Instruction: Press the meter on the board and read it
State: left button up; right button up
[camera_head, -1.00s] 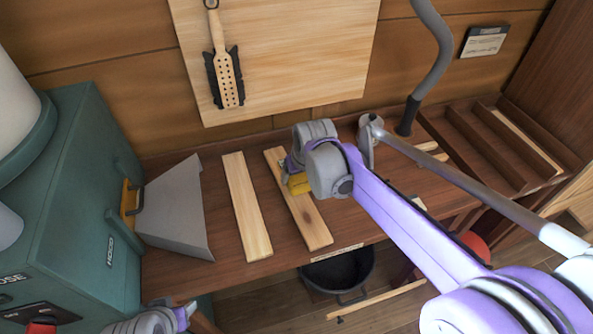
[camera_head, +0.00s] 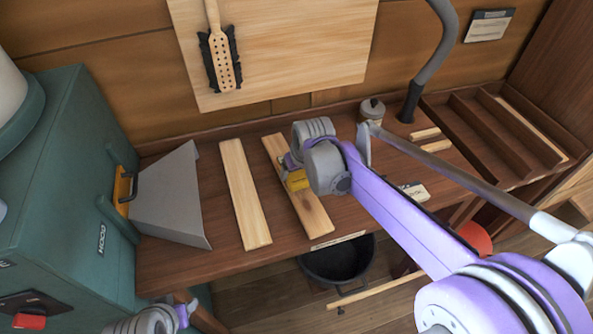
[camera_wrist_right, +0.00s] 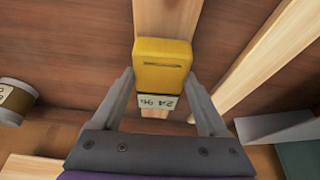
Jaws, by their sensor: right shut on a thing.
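The yellow meter (camera_head: 296,180) is at the middle of the right-hand light wooden board (camera_head: 312,215), which lies on the brown bench. My right gripper (camera_head: 290,172) is shut on the meter and holds it at the board; firm contact cannot be judged. In the right wrist view the meter (camera_wrist_right: 162,68) sits between my two grey fingers, over the board (camera_wrist_right: 168,18). Its pale display (camera_wrist_right: 157,101) faces the camera, with dark characters upside down, perhaps "24 %". My left gripper (camera_head: 186,308) barely shows at the lower left, its jaws unclear.
A black bucket (camera_head: 340,262) is below the bench edge.

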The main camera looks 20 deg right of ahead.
aim_at(297, 174)
pick_arm(q)
jog(key=shift+s+f, duration=0.1)
jog(key=shift+f, duration=0.15)
pick_arm(e)
jog(key=shift+s+f, duration=0.1)
jog(key=shift+f, duration=0.4)
dwell(1.6)
jog(key=shift+r+p, duration=2.35)
jog(key=shift+r, duration=1.8)
pick_arm(q)
notch_tip(297, 174, up, 6)
jog(key=w, duration=0.2)
pick_arm(e)
jog(key=shift+f, duration=0.1)
pick_arm(q)
jog(key=shift+s, duration=0.2)
